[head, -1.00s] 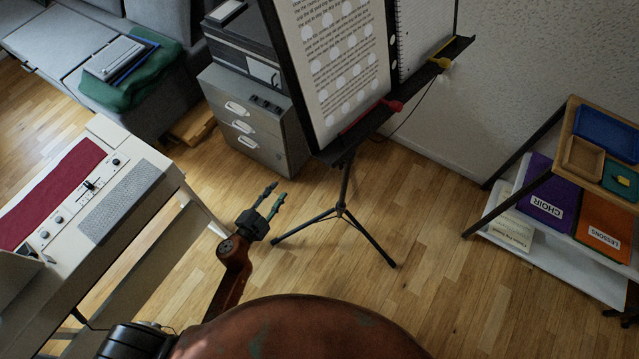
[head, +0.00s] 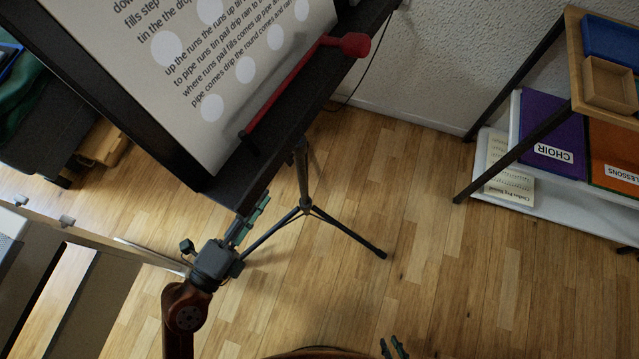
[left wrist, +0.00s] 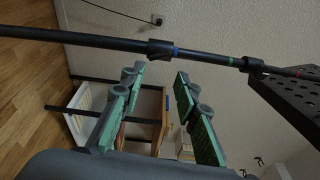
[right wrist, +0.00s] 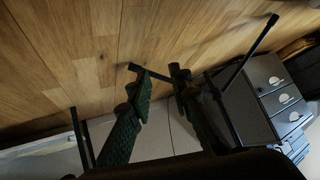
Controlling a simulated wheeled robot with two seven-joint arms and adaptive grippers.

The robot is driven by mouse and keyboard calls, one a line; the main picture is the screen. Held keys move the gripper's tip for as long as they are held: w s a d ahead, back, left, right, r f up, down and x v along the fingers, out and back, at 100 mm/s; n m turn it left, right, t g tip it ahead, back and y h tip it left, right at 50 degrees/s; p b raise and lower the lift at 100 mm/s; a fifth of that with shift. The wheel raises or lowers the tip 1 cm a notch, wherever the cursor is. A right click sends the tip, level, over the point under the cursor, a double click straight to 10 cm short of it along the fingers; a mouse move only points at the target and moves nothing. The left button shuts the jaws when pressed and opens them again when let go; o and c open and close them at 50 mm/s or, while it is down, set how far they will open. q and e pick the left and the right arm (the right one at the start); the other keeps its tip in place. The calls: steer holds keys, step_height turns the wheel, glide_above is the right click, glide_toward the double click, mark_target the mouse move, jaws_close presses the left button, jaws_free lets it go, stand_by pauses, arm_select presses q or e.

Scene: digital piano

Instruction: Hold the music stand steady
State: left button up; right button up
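The black music stand fills the upper left of the head view, its desk (head: 285,130) tilted and holding a printed sheet (head: 215,60) under a red clip arm (head: 300,80). Its pole (head: 303,175) runs down to a tripod on the floor. My left gripper (head: 258,207) is just below the desk's lower edge, left of the pole. In the left wrist view the pole (left wrist: 110,41) crosses beyond the open fingertips (left wrist: 157,72), with blue and green bands; no contact shows. My right gripper (head: 393,346) is low at the bottom edge; its fingers (right wrist: 160,75) are apart and empty.
A shelf rack with a wooden tray (head: 608,85) and purple (head: 550,130) and orange folders stands at right. A pale piano edge (head: 60,235) is at lower left. Grey drawers (right wrist: 275,90) show in the right wrist view. The wooden floor right of the tripod is clear.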

steer(key=o, duration=0.3)
steer(key=shift+w+a+f, duration=0.1)
steer(key=shift+w+f, duration=0.15)
steer(key=shift+w, duration=0.1)
steer(key=shift+o, duration=0.6)
steer(key=w+a+f+n+g+y, duration=0.1)
steer(key=w+a+f+n, duration=0.1)
steer(key=w+f, duration=0.4)
steer(key=shift+w+a+f+g, duration=0.3)
steer(key=shift+w, duration=0.8)
step_height(320, 180, up, 3)
steer(key=n+g, duration=0.8)
steer(key=n, duration=0.2)
glide_above(352, 233)
steer(key=d, duration=0.3)
steer(key=shift+y, duration=0.4)
steer(key=shift+w+x, duration=0.2)
steer(key=shift+x, duration=3.8)
steer(key=shift+a, duration=0.15)
jaws_close()
